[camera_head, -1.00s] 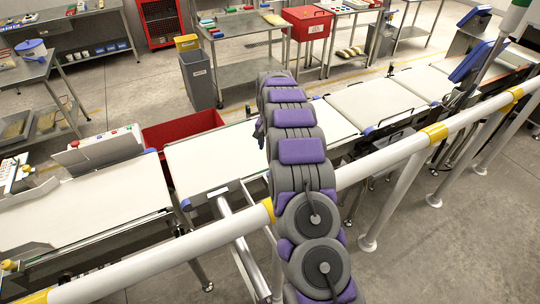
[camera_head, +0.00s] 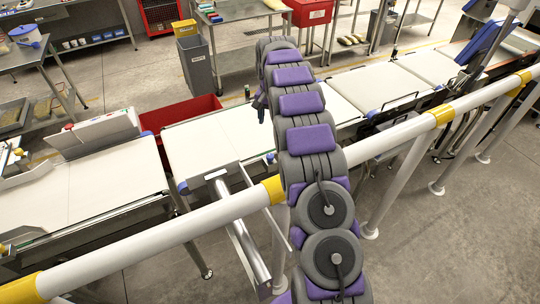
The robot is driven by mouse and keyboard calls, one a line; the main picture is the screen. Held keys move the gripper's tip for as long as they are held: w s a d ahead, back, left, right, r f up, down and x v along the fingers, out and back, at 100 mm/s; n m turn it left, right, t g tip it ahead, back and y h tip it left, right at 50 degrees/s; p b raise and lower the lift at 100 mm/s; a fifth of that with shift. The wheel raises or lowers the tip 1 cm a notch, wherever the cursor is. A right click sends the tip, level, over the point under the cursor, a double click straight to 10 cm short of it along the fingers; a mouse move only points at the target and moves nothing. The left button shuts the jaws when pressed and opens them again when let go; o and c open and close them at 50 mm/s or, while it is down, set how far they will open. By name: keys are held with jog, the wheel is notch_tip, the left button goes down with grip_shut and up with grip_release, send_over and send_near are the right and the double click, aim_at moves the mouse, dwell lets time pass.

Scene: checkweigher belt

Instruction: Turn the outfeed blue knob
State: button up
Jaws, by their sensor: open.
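Small blue knobs sit on the belt frames: one at the near left corner of the middle belt (camera_head: 183,187), another blue knob (camera_head: 270,157) right beside my arm, and a blue knob (camera_head: 372,113) at the near edge of the belts to the right. I cannot tell which is the outfeed one. My arm reaches away over the rail and the middle belt. My gripper (camera_head: 262,106) shows only in part, as a dark shape left of the arm's far end, above the belt. It is open and appears apart from the knobs. The arm hides the rest.
A white rail (camera_head: 150,245) with yellow joints crosses in front, under my arm. A red bin (camera_head: 180,118) stands behind the belts. A grey bin (camera_head: 198,65) and a steel table (camera_head: 240,38) are farther back.

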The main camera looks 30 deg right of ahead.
aim_at(270, 155)
jog(key=shift+s+a+f+b, duration=0.1)
jog(key=shift+s+f+b, duration=0.1)
jog(key=shift+b, duration=0.15)
notch_tip(270, 155, down, 17)
jog(key=b, duration=0.3)
jog(key=shift+c, duration=0.4)
jog(key=c, duration=1)
jog(key=shift+o, duration=0.2)
jog(key=shift+a+r+m+p, duration=0.15)
jog(key=shift+r+m+p, duration=0.05)
jog(key=shift+m+p, duration=0.6)
jog(key=shift+w+f+m+p, duration=0.1)
jog(key=shift+f+m+p, duration=0.1)
jog(key=shift+m+p, duration=0.75)
